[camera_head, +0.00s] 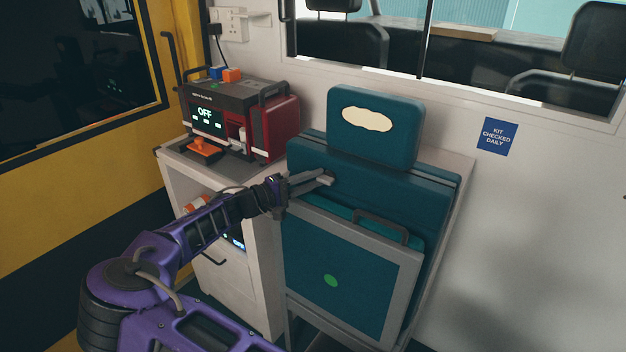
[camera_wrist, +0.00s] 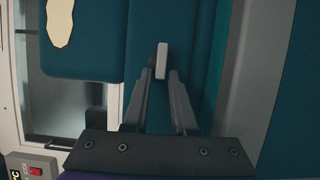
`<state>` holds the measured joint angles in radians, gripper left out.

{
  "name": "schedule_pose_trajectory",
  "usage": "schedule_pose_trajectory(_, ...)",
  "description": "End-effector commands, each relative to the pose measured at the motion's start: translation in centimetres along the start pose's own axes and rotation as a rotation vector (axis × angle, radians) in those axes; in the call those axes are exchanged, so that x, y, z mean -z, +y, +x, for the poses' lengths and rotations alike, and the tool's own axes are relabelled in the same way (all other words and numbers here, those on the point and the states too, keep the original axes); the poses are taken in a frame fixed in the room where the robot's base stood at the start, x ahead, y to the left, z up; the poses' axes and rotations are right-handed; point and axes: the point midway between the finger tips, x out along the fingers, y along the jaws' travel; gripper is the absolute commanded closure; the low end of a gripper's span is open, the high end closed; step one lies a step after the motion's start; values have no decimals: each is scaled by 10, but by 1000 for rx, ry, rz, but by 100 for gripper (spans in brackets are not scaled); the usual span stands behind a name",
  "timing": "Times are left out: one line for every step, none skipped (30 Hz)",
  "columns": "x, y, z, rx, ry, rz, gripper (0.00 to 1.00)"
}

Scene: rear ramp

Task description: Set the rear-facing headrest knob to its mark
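The teal headrest (camera_head: 375,128) with a cream oval patch stands upright above the seat back in the head view. It also shows at the upper left of the wrist view (camera_wrist: 92,60). A small pale bar-shaped knob (camera_wrist: 161,62) sits on the teal surface below the headrest. It shows at the fingertips in the head view (camera_head: 327,178). My gripper (camera_wrist: 162,75) has its two fingers on either side of the knob's near end. I cannot tell whether they press on it. I cannot make out a mark beside the knob.
A folded seat panel with a grey frame (camera_head: 412,290), a dark handle (camera_head: 380,227) and a green dot lies below my gripper. A white cabinet (camera_head: 262,255) stands to the left, carrying a red-and-black device (camera_head: 270,130) reading OFF.

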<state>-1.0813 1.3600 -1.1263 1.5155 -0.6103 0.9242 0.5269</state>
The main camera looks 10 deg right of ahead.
Motion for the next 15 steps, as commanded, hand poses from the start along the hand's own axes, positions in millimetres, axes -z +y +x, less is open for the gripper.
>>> schedule_pose_trajectory(0,0,0,0,0,0,63)
schedule_pose_trajectory(0,0,0,0,0,0,58)
schedule_pose_trajectory(0,0,0,0,0,0,55)
schedule_pose_trajectory(0,0,0,0,0,1,55)
schedule_pose_trajectory(0,0,0,0,0,1,55)
schedule_pose_trajectory(0,0,0,0,0,1,55)
schedule_pose_trajectory(0,0,0,0,0,1,55)
schedule_pose_trajectory(0,0,0,0,0,1,55)
schedule_pose_trajectory(0,0,0,0,0,1,55)
schedule_pose_trajectory(0,0,0,0,0,1,55)
schedule_pose_trajectory(0,0,0,0,0,1,55)
schedule_pose_trajectory(0,0,-2,0,0,1,55)
schedule_pose_trajectory(0,0,-3,1,1,1,55)
schedule_pose_trajectory(0,0,-6,1,2,2,55)
schedule_pose_trajectory(1,0,-10,1,2,2,55)
